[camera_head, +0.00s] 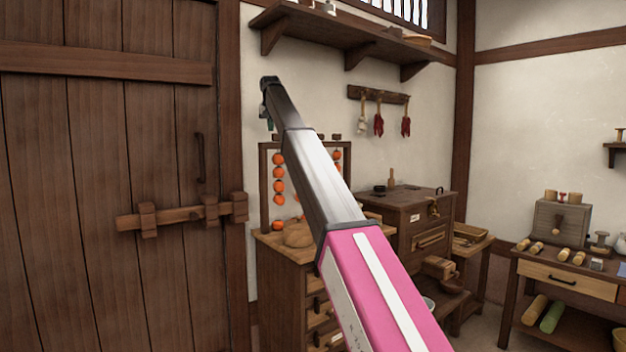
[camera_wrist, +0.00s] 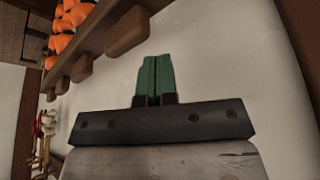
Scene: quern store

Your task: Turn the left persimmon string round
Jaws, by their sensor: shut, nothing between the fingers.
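The left persimmon string (camera_head: 278,172), several orange fruits in a column, hangs in a dark wooden frame (camera_head: 264,190) on a chest. Another string (camera_head: 338,155) hangs to its right, mostly hidden behind my arm. My gripper (camera_head: 270,124) is up near the wall, above the frame's top left, touching no fruit that I can see. In the wrist view its green fingers (camera_wrist: 155,78) are shut together with nothing between them. Orange persimmons (camera_wrist: 75,20) show there at the upper left, beyond a pegged wooden bar (camera_wrist: 88,52); I cannot tell which string they belong to.
A round loaf-like thing (camera_head: 298,234) lies on the chest (camera_head: 285,262) below the frame. A shelf (camera_head: 345,35) juts out above my gripper. A barred wooden door (camera_head: 110,150) stands at the left. A peg rail (camera_head: 378,95) with red bundles is on the wall.

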